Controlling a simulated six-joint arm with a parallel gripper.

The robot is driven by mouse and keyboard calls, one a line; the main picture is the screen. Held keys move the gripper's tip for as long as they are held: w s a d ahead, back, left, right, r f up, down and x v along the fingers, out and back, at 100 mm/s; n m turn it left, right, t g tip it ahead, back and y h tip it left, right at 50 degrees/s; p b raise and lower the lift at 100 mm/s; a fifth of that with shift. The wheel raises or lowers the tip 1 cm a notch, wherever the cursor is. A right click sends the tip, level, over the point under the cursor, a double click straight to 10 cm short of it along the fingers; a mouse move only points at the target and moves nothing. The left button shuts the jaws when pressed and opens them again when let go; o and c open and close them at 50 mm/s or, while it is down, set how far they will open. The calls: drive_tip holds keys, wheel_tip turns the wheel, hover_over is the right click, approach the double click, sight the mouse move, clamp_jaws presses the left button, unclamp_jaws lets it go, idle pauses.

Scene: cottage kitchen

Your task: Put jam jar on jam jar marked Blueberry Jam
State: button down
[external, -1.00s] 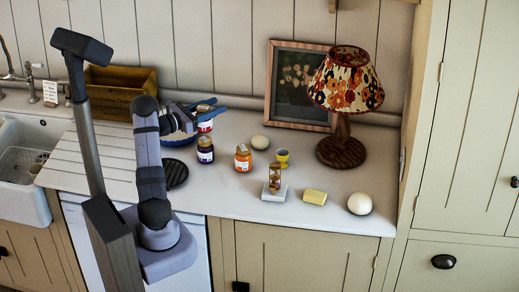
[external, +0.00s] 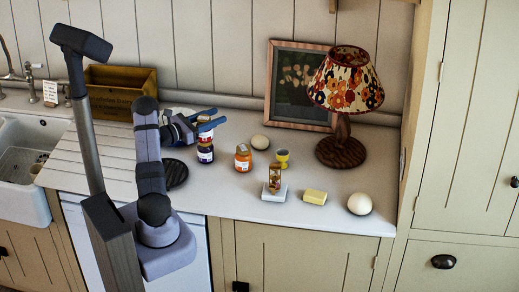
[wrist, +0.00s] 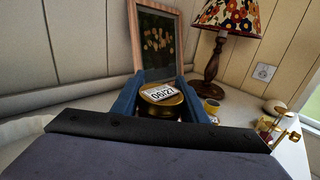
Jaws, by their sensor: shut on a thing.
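My gripper (external: 212,120) is shut on a jam jar (external: 206,138) with a white label and red contents. In the external view the held jar is upright directly over a dark jam jar (external: 205,154) with a whitish label, whose wording is too small to read. The two jars look stacked or nearly touching; I cannot tell if there is a gap. In the wrist view the held jar's gold lid (wrist: 161,107), with a date sticker, sits between my blue fingers. The lower jar is hidden there.
An orange jam jar (external: 243,158) stands close to the right. A lamp (external: 342,150) and picture frame (external: 285,118) stand behind. A wooden box (external: 118,103) is at back left.

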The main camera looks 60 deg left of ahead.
drive_tip(key=shift+f, duration=0.15)
drive_tip(key=c, duration=1.1)
unclamp_jaws()
drive_tip(key=shift+s, duration=0.15)
drive_tip(key=shift+s+b, duration=2.5)
drive_tip(key=shift+s, duration=3.4)
